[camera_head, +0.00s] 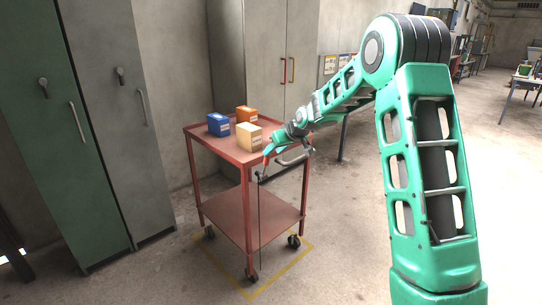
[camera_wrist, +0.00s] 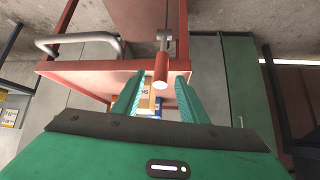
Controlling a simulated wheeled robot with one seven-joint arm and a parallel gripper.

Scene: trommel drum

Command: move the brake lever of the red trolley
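The red trolley (camera_head: 232,208) stands at the centre of the head view, with two shelves and castors. The brake lever (camera_wrist: 161,72) shows in the wrist view as a grey arm with a red cylindrical grip, at the trolley's edge. My gripper (camera_wrist: 157,92) is open, its two green fingers on either side of the grip's line. A gap shows between the grip and each finger; whether the grip lies fully between the fingertips in depth I cannot tell. In the head view my gripper is small at the trolley's right corner, and the lever is hard to make out.
A grey bar handle (camera_wrist: 75,42) juts beside the lever.

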